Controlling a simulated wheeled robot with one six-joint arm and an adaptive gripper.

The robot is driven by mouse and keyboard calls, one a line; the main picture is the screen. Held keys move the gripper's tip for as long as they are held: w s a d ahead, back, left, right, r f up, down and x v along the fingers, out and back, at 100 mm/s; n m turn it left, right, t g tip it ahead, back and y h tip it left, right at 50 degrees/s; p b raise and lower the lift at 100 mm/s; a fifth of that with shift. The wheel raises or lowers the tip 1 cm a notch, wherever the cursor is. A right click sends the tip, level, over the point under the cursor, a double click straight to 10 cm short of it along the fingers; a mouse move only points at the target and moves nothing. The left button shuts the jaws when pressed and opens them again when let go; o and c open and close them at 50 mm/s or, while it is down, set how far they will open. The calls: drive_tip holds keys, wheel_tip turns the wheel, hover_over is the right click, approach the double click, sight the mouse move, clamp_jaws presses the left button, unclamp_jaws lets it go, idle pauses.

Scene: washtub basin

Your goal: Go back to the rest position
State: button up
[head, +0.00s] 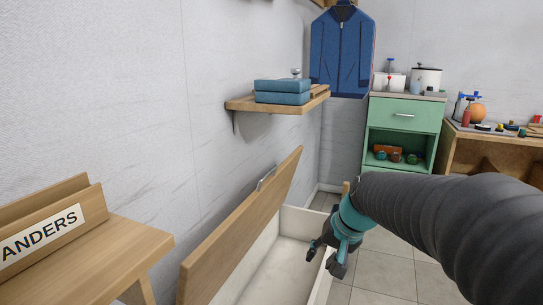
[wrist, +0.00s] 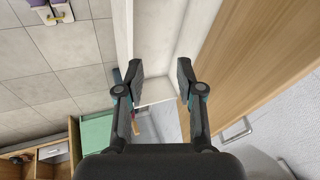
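My gripper (head: 325,260) hangs at the end of my arm, over the white chest (head: 272,272), near its right rim in the head view. Its two dark fingers are spread apart with nothing between them, as the wrist view shows too (wrist: 160,70). The chest's wooden lid (head: 240,232) stands raised and tilted along the wall side, with a metal handle (head: 265,178) near its top edge. In the wrist view the lid (wrist: 245,50) lies right of the fingers. The visible part of the chest's inside is bare; my gripper and the lid hide some of it.
A wooden bench with an "ANDERS" sign (head: 42,238) is at the left. A wall shelf (head: 275,104) holds blue boxes (head: 282,92). A green cabinet (head: 405,115) and a cluttered wooden table (head: 460,148) stand behind. Tiled floor (head: 385,282) is clear right of the chest.

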drive_tip(key=s+d+n+t+h, duration=0.1)
drive_tip(key=s+d+n+h, duration=0.1)
drive_tip(key=s, duration=1.9)
drive_tip(key=shift+d+n+t+h, duration=0.35)
drive_tip(key=shift+d+h, duration=0.25)
drive_tip(key=shift+d, duration=0.55)
